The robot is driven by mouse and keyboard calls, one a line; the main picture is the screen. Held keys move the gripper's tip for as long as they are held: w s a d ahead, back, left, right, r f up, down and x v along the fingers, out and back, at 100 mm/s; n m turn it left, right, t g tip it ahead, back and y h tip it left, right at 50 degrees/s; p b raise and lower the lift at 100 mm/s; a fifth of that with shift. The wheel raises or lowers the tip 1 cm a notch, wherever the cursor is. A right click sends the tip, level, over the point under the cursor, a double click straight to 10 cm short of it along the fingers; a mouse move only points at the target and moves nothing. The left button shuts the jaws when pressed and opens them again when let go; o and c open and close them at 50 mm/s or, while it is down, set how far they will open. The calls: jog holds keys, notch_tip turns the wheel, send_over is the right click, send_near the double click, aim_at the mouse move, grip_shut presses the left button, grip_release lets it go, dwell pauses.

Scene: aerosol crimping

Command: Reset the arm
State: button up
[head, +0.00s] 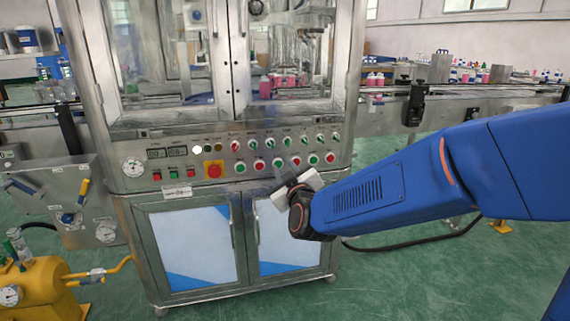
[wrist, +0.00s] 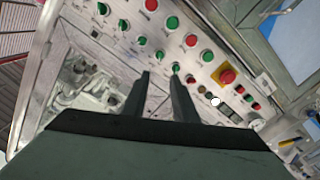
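My blue arm reaches in from the right in the head view. My gripper (head: 287,168) is in front of the control panel (head: 140,172) of a steel crimping machine (head: 349,80). In the wrist view my gripper (wrist: 160,76) shows two dark fingers with a gap between them and nothing held. Its fingertips point at the rows of green and red buttons and switches. I cannot tell whether a fingertip touches the panel. The red emergency stop (head: 214,169) on its yellow plate lies left of my gripper; it also shows in the wrist view (wrist: 227,76).
A conveyor (head: 470,92) with bottles runs right of the machine. A steel side unit (head: 55,190) and a yellow tank (head: 45,288) stand at the left. Cabinet doors (head: 190,245) are below the panel. Green floor is open at the lower right.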

jog(key=s+d+f+m+g+h, duration=0.1)
jog(key=s+d+f+m+g, duration=0.15)
jog(key=s+d, duration=0.45)
jog(key=s+d+f+m+g, duration=0.1)
jog(key=s+d+g, duration=0.35)
jog(key=d, duration=0.45)
jog(key=s+d+f+m+g+h, duration=0.1)
jog(key=s+d+f+m+g, duration=0.1)
jog(key=s+d, duration=0.3)
jog(key=s+d+f+m+g+h, duration=0.1)
jog(key=s+d, duration=0.4)
jog(key=s, duration=0.6)
jog(key=s+d+f+m+g+h, duration=0.2)
jog(key=s+d+f+m, duration=0.1)
jog(key=s, duration=0.5)
jog(key=d+f, duration=0.1)
jog(key=d, duration=0.1)
jog(key=shift+s+d+f+g, duration=0.2)
jog(key=shift+d+f+g, duration=0.1)
jog(key=shift+d+f, duration=0.1)
